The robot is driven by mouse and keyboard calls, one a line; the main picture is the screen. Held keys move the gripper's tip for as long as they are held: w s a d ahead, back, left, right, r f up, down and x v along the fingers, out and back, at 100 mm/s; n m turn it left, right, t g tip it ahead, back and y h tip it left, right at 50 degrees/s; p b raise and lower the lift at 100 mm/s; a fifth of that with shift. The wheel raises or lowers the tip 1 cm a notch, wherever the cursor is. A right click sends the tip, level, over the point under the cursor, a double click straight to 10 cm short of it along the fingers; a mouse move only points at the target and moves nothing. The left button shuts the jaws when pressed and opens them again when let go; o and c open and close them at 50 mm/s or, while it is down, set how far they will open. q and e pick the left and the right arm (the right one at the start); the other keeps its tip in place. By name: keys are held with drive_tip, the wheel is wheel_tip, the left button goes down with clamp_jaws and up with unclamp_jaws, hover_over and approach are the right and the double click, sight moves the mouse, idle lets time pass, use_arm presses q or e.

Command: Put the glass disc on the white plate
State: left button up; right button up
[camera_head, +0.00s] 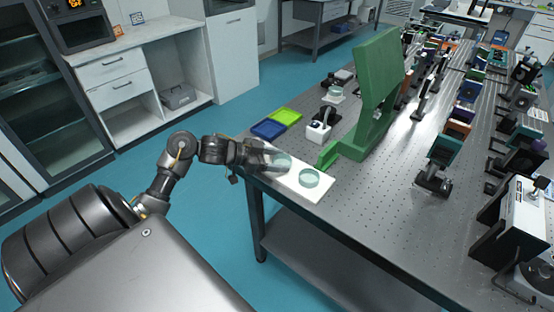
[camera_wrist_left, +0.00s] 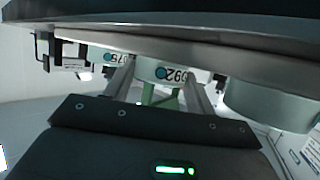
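The white plate (camera_head: 320,192) lies at the near left corner of the metal table. Two pale green glass discs show at it: one (camera_head: 310,178) flat on its right part, the other (camera_head: 282,160) further left, at my left gripper. My left gripper (camera_head: 278,157) reaches in low from the left over the plate's left end. In the left wrist view its two fingers (camera_wrist_left: 160,90) stand apart, with a pale round piece with a dark number (camera_wrist_left: 160,72) showing between or beyond them. I cannot tell whether they touch it. My right gripper is out of view.
A tall green stand (camera_head: 375,85) rises just behind the plate. Blue (camera_head: 268,129) and green (camera_head: 287,116) trays lie at the table's left edge, with a small white device (camera_head: 318,131) beside them. Several optical mounts (camera_head: 436,165) fill the right side. Bare table lies right of the plate.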

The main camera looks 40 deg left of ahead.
use_arm(q)
drive_tip(key=o, duration=0.4)
drive_tip(key=shift+c, duration=0.2)
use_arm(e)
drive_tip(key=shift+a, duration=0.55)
use_arm(q)
drive_tip(key=shift+s+a+r, duration=0.15)
drive_tip(key=v, duration=1.1)
drive_tip(key=shift+s+a, duration=0.2)
drive_tip(key=shift+s, duration=0.05)
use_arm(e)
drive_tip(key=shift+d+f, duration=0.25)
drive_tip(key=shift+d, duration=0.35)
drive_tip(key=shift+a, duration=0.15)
